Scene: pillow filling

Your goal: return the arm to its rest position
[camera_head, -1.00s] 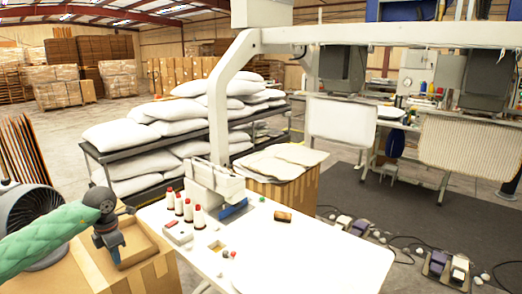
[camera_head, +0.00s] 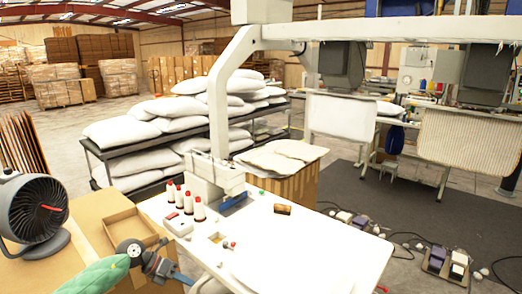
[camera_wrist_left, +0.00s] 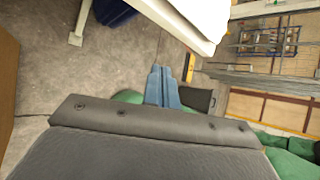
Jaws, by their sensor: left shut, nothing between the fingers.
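My left arm comes in from the lower left in the head view, with a green sleeve (camera_head: 95,278). Its left gripper (camera_head: 188,279) is by the front left edge of the white table (camera_head: 310,250), beside the cardboard box. In the left wrist view the two blue-grey fingers (camera_wrist_left: 161,72) are together with nothing between them. They point out over the concrete floor (camera_wrist_left: 110,65), near a white table edge. My right gripper is not in view.
A black fan (camera_head: 38,210) stands left, by the open cardboard box (camera_head: 132,228). Thread spools (camera_head: 185,203), a sewing machine (camera_head: 212,178) and a small brown block (camera_head: 283,209) are on the table. A rack of white pillows (camera_head: 185,112) stands behind. The table's middle is clear.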

